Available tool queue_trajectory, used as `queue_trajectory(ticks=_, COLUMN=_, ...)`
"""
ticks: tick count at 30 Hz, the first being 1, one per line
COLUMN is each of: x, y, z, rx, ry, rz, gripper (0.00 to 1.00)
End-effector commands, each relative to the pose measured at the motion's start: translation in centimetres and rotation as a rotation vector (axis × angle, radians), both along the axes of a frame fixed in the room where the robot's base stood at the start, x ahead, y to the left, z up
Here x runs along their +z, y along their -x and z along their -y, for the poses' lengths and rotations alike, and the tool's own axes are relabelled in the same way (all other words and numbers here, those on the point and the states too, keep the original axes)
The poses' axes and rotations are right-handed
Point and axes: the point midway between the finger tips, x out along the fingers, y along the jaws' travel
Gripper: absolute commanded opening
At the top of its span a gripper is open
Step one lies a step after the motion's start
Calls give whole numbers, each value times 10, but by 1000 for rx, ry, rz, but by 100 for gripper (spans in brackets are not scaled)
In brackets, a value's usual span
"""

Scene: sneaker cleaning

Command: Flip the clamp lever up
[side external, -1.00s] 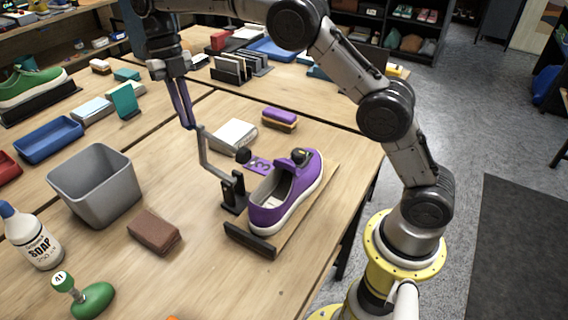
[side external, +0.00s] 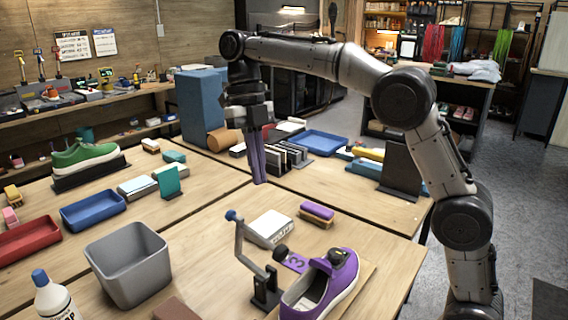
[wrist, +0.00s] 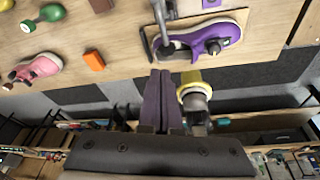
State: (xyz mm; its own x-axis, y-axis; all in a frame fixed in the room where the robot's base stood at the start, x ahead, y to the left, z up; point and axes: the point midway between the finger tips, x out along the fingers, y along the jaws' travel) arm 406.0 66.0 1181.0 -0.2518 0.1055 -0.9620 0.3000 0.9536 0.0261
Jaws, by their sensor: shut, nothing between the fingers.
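The clamp lever (side external: 239,245) is a grey bent bar with a blue knob (side external: 232,215) at its top. It rises from a black base (side external: 265,287), leaning left low down and then standing nearly upright. The clamp is beside a purple sneaker (side external: 322,287) on a wooden board. My gripper (side external: 261,181) is shut and empty, with long purple fingers pointing down, beyond the lever and apart from it. In the wrist view the closed fingers (wrist: 160,75) point toward the board, and the sneaker (wrist: 205,38) and part of the clamp show at the top.
A white box (side external: 270,229) and a purple-topped brush (side external: 317,214) lie behind the clamp. A grey bin (side external: 128,265) stands to its left, with a soap bottle (side external: 53,299) nearer. Black dividers (side external: 285,157) and a blue tray (side external: 320,143) are farther back.

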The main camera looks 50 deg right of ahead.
Motion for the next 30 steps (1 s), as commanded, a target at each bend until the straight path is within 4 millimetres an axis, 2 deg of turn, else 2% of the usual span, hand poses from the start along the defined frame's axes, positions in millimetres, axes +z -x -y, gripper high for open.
queue_trajectory(ticks=3, x=9, y=20, z=3, rx=0, ry=0, rz=1, gripper=0)
queue_trajectory(ticks=9, x=20, y=45, z=7, rx=0, ry=0, rz=1, gripper=0)
queue_trajectory(ticks=15, x=24, y=54, z=9, rx=1, ry=0, rz=-1, gripper=0)
queue_trajectory(ticks=25, x=24, y=55, z=9, rx=0, ry=-1, rz=0, gripper=0)
queue_trajectory(ticks=28, x=36, y=60, z=11, rx=-4, ry=-3, rz=32, gripper=0)
queue_trajectory(ticks=30, x=49, y=72, z=14, rx=-10, ry=-5, rz=66, gripper=0)
